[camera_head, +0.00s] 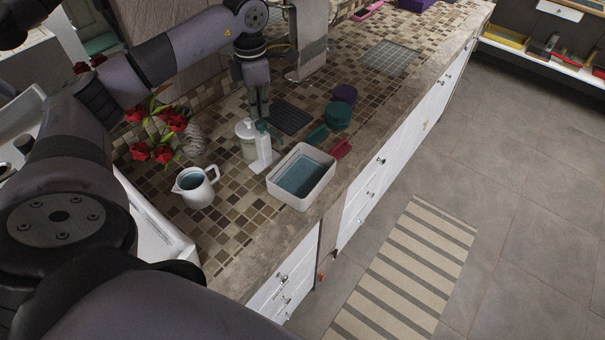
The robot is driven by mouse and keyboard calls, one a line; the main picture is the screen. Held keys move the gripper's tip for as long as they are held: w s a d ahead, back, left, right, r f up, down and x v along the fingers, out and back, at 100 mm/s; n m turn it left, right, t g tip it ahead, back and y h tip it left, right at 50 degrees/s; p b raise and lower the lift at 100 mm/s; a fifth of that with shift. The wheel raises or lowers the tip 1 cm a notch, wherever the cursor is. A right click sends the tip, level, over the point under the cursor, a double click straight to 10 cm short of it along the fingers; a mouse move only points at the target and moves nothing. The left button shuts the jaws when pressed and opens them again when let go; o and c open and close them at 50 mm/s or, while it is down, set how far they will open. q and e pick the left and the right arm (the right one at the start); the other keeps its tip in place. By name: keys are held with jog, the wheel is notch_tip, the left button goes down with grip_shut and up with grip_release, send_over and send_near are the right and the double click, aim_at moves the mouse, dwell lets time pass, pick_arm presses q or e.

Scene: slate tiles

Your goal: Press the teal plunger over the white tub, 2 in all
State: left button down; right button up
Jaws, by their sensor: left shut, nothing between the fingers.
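The teal plunger (262,125) tops a white dispenser bottle (263,151), which stands upright on the tiled counter. The white tub (327,177), a rectangular basin with a blue-grey inside, is just right of and in front of the bottle. My left gripper (260,114) points straight down with its fingers shut and empty. Its tips are at or just above the plunger; I cannot tell if they touch it. My right gripper is not in view.
A lidded jar (246,145) stands close left of the bottle. A white pitcher (195,188) and red flowers (164,153) are further left. A dark ribbed mat (290,117), a teal cup (337,114), a purple cup (345,93) and a red scoop (341,149) lie behind and right.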

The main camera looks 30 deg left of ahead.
aim_at(261, 122)
pick_arm(q)
jog(key=shift+f, duration=0.15)
jog(key=shift+f+b, duration=1.15)
jog(key=shift+f, duration=0.45)
jog(key=shift+r+p, duration=1.3)
jog(key=shift+r, duration=0.4)
jog(key=shift+f, duration=0.15)
